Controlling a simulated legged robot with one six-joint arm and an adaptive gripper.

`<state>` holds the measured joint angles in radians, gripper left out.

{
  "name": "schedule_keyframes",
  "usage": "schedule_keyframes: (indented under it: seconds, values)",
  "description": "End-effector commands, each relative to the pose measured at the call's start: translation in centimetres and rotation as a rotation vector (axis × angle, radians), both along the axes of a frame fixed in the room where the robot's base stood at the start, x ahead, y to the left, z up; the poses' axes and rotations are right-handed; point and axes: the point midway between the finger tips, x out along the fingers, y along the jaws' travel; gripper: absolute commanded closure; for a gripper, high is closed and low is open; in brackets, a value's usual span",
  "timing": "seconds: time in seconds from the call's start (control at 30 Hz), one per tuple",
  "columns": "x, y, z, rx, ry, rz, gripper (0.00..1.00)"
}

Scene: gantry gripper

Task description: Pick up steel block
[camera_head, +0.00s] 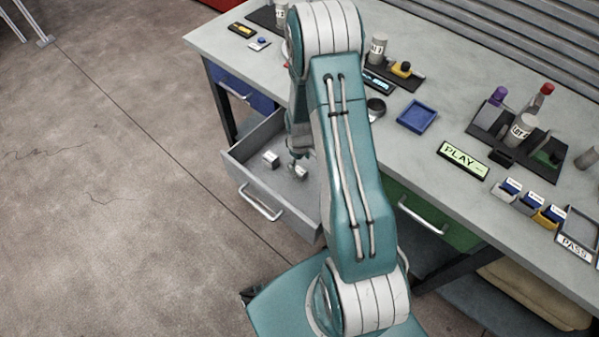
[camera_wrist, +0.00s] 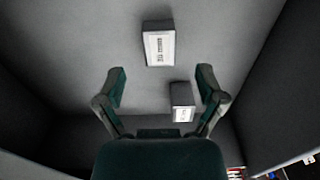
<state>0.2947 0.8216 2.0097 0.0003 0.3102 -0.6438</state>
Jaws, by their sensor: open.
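Two small grey blocks with white printed labels lie in the open grey drawer (camera_head: 235,159). In the head view one block (camera_head: 271,159) is left of my gripper (camera_head: 294,163) and the other block (camera_head: 301,172) is close beside it. In the wrist view my gripper (camera_wrist: 162,82) is open and points down into the drawer. One block (camera_wrist: 158,44) lies beyond the fingertips. The other block (camera_wrist: 182,101) appears between the fingers, close to the right one. Neither is held. The label text is too small to read surely.
The drawer walls (camera_wrist: 275,75) stand close on both sides. A blue drawer (camera_head: 240,88) and a green drawer (camera_head: 430,215) flank the open one.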

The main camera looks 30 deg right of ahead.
Motion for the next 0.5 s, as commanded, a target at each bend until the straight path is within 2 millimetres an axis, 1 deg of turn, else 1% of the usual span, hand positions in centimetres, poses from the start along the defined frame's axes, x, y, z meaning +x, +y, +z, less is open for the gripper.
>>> schedule_keyframes:
  seconds: [0.13, 0.3, 0.4, 0.5]
  values:
    - [0.0, 0.0, -1.3, 0.001, 0.004, 0.0, 0.11]
    - [0.1, 0.1, -3.9, 0.001, 0.004, 0.0, 0.11]
    - [0.1, 0.0, -4.9, 0.0, 0.001, 0.0, 0.11]
    - [0.2, 0.0, -5.3, -0.001, 0.0, -0.001, 0.11]
